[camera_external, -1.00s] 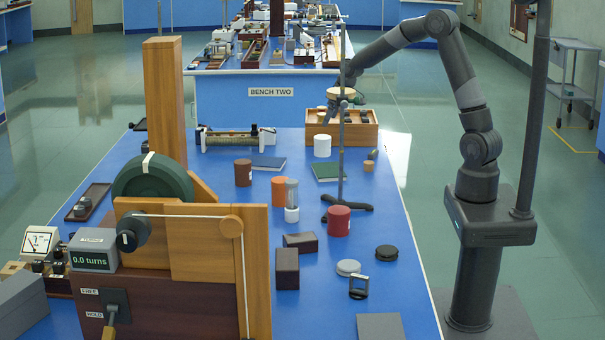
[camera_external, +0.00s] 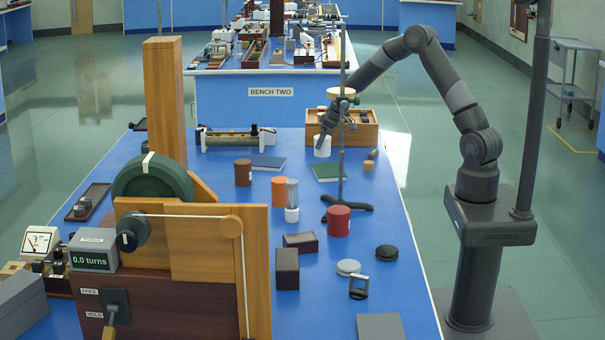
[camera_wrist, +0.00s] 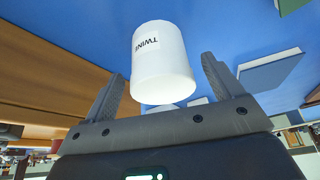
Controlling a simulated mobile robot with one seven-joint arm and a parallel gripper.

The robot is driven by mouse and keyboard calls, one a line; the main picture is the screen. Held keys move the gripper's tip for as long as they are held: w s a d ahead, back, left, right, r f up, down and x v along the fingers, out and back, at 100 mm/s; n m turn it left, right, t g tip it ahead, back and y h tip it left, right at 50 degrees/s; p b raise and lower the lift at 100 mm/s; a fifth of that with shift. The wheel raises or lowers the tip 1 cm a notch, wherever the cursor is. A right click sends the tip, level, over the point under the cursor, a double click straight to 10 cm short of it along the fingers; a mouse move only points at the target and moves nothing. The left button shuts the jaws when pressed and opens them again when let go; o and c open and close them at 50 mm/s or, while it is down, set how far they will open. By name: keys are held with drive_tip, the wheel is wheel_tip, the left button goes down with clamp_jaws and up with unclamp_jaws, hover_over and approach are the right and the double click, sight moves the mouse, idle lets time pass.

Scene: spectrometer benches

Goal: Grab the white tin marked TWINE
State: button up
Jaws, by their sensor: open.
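The white tin (camera_wrist: 160,65) marked TWINE stands on the blue bench and fills the upper middle of the wrist view. In the external view the tin (camera_external: 322,147) is at the far end of the bench, partly covered by my gripper. My gripper (camera_external: 325,136) is at the tin there. In the wrist view my gripper (camera_wrist: 160,85) is open, with one finger to each side of the tin. Gaps show between the tin and both fingers, so the jaws are not closed on it.
A wooden box (camera_external: 368,134) stands right behind the tin. A metal stand (camera_external: 341,170) rises close in front, near my forearm. A green book (camera_external: 329,171) lies nearby; a brown tin (camera_external: 243,173) and red tin (camera_external: 339,221) stand nearer.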

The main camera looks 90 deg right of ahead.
drive_tip(key=x, duration=0.3)
drive_tip(key=shift+f, duration=0.15)
drive_tip(key=c, duration=1.1)
drive_tip(key=shift+c, duration=0.2)
